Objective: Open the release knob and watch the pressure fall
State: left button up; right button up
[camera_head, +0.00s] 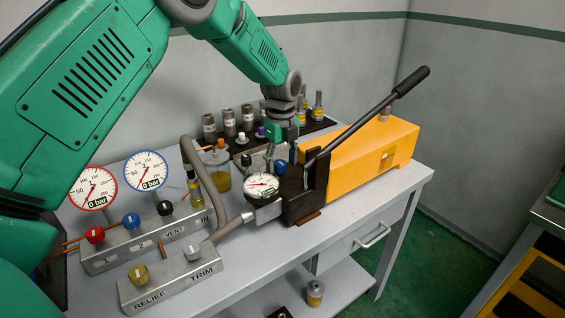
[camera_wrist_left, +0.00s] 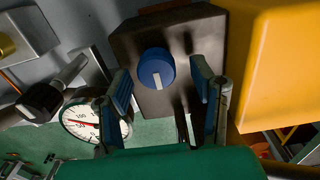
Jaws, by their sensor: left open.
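The blue release knob (camera_head: 281,167) with a white mark sits on the dark block at the front end of the yellow pump (camera_head: 372,150). In the left wrist view the knob (camera_wrist_left: 156,68) faces me between and beyond the fingertips. My left gripper (camera_head: 283,152) comes down from above, its blue-padded fingers (camera_wrist_left: 161,82) open on either side of the knob. A visible gap suggests they are not touching it. The pump's round gauge (camera_head: 262,185) has a red needle; the gauge (camera_wrist_left: 95,122) also shows in the wrist view, but its reading is too small to tell.
The black pump lever (camera_head: 372,112) slants up to the right. A manifold (camera_head: 150,240) with two dials labelled 0 bar, and a relief/trim block (camera_head: 170,284), stand at left. Several fittings stand on a dark tray (camera_head: 318,124) behind. The bench (camera_head: 375,208) is clear at front right.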

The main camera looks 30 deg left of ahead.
pick_arm(q)
jog(key=shift+a+f, duration=0.3)
jog(key=shift+a, duration=0.15)
jog(key=shift+c, duration=1.3)
jog(key=shift+d, duration=0.1)
jog(key=c, duration=0.9)
jog(key=shift+d, duration=0.1)
pick_arm(e)
jog(key=shift+w+a+r, duration=0.1)
jog(key=shift+a+r, duration=0.05)
jog(key=shift+a, duration=0.25)
jog(key=shift+r, duration=0.1)
